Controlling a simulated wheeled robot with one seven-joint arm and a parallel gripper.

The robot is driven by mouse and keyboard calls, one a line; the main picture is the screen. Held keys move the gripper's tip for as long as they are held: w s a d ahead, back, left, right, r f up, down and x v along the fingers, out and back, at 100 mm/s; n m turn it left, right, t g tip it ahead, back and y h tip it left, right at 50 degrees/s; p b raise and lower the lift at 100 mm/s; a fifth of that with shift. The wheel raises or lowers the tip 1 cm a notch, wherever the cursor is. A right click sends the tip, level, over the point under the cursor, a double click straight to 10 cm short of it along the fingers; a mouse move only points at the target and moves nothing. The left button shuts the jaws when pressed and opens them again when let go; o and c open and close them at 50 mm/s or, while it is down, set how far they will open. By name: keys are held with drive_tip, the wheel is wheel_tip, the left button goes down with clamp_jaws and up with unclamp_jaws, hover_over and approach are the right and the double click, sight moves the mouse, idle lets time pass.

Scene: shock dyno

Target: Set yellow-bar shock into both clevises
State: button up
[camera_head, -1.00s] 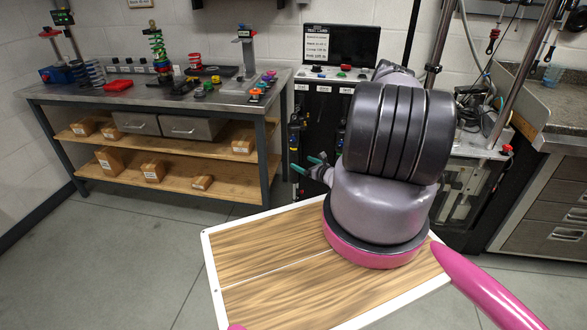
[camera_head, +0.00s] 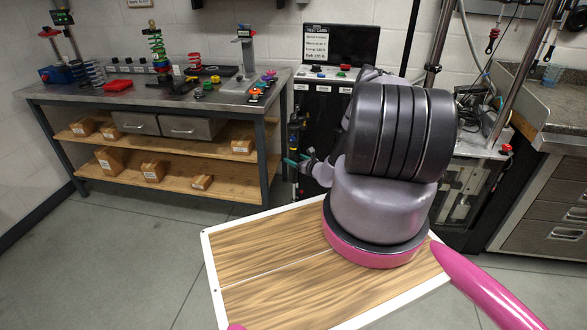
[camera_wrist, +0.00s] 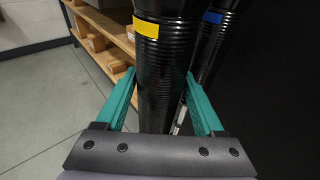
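The yellow-bar shock (camera_wrist: 155,85) is a black ribbed cylinder with a yellow band, upright in the wrist view. My gripper (camera_wrist: 162,80) has its two teal fingers on either side of it, below the band. The fingers look open, and I cannot tell whether either touches the shock. In the head view my gripper (camera_head: 298,160) is at the hanging shocks on the front of the dark cabinet. A second black shock with a blue band (camera_wrist: 212,18) stands close behind to the right. My arm hides much of the dyno, and I cannot make out the clevises.
A workbench (camera_head: 130,93) with springs and small parts stands at the left, with boxes on its shelves. The dark cabinet (camera_head: 322,92) carries a black sign panel. A counter with drawers (camera_head: 555,205) is at the right. The floor at lower left is clear.

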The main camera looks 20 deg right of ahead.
clamp_jaws()
drive_tip(key=shift+w+r, duration=0.1)
drive_tip(key=shift+r, duration=0.05)
